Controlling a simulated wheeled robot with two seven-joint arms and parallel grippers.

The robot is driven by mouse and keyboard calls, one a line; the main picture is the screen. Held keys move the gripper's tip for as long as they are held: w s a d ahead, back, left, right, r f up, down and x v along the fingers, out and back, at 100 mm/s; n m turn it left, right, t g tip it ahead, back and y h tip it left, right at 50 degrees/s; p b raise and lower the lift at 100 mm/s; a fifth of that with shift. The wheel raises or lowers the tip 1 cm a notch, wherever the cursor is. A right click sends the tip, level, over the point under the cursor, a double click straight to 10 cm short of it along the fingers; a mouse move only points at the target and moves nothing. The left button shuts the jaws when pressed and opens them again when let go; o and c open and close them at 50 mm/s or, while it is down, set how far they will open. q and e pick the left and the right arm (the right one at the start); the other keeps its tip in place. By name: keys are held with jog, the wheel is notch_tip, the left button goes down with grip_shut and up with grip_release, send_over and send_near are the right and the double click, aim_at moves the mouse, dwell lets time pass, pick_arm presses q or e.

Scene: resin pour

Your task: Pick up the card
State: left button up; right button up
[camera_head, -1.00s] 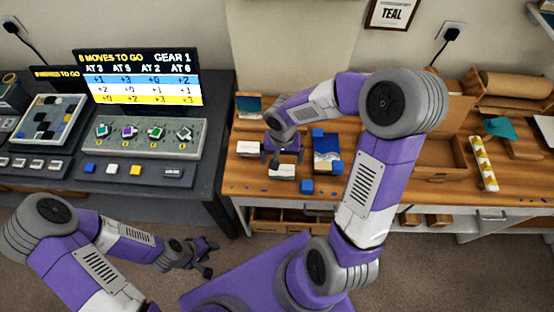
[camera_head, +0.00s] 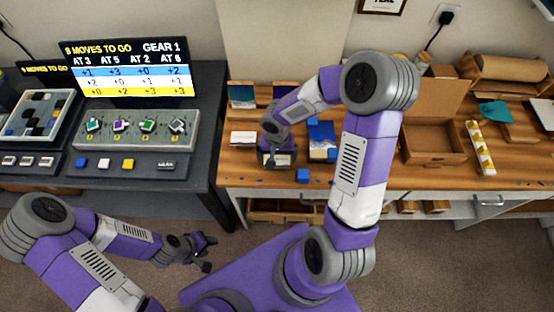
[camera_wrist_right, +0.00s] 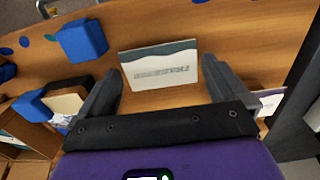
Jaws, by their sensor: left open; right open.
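The card (camera_wrist_right: 160,66) is white with a dark wavy band along its top and a line of print. It lies flat on the wooden table in the right wrist view, between and beyond the two fingers of my right gripper (camera_wrist_right: 162,85). The fingers are apart and hold nothing. In the head view my right gripper (camera_head: 278,155) hangs just over the card (camera_head: 281,161) and covers part of it. I cannot tell whether the fingers touch the table. My left gripper (camera_head: 205,252) is open and empty, low in front of the dark desk.
A blue cube (camera_head: 303,175) sits right of the card; it also shows in the right wrist view (camera_wrist_right: 82,40). Another white card (camera_head: 243,138) lies to the left. A blue-topped box (camera_head: 321,140) stands to the right. An open cardboard box (camera_head: 432,142) is further right.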

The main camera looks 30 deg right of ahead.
jog(key=shift+f+b, duration=0.25)
jog(key=shift+b, duration=0.15)
dwell(0.4)
jog(key=c, duration=0.5)
